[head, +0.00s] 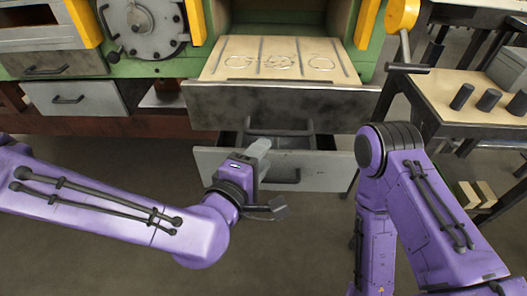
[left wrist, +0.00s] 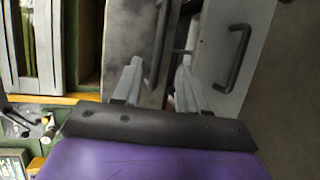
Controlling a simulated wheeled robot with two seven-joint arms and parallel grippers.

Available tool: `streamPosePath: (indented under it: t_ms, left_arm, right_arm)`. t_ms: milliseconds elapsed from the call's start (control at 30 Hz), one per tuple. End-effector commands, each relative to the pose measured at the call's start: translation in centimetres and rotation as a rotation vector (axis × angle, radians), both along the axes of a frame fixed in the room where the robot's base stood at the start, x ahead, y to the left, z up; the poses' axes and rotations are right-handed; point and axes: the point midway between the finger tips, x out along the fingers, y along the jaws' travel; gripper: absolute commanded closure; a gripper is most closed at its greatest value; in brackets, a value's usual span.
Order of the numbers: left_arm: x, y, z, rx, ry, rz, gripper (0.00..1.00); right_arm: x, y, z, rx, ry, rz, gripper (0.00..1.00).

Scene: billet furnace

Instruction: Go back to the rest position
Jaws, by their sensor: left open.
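My left gripper (head: 272,178) is open and empty, in front of the pulled-out lower drawer (head: 325,172) under the furnace. Its two grey fingers also show apart in the left wrist view (left wrist: 158,80), with the drawer front (left wrist: 222,50) and its dark bar handle (left wrist: 238,58) beyond them. I cannot tell whether a finger touches the drawer. My right arm bends at the elbow and its forearm points down out of the head view, so the right gripper is hidden.
A drawer with a wooden top (head: 285,62) sticks out above the lower one. The green furnace (head: 225,20) with its round door (head: 145,28) stands behind. A workbench (head: 455,85) with several dark cylinders is at the right. Grey floor (head: 300,250) is clear in front.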

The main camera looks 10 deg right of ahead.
Motion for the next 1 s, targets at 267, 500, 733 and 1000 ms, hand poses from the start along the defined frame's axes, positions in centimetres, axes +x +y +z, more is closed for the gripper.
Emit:
streamPosePath:
  t_ms: [267, 500, 733, 1000]
  left_arm:
    - [-0.1, -0.5, -0.1, 0.001, 0.001, -0.011, 0.58]
    - [-0.1, -0.4, -0.1, 0.057, -0.034, -0.023, 0.58]
    - [1.2, 10.0, -13.3, 0.557, 0.11, 0.05, 0.58]
    - [-9.5, 26.7, -27.0, 1.082, 0.503, -0.003, 0.58]
  right_arm:
    - [0.0, 0.0, 0.0, 0.0, 0.0, 0.0, 0.57]
    - [0.0, 0.0, 0.0, 0.0, 0.0, 0.0, 0.57]
    - [0.0, 0.0, 2.3, 0.0, 0.0, 0.0, 0.57]
    - [0.0, 0.0, 6.2, 0.0, 0.0, 0.0, 0.57]
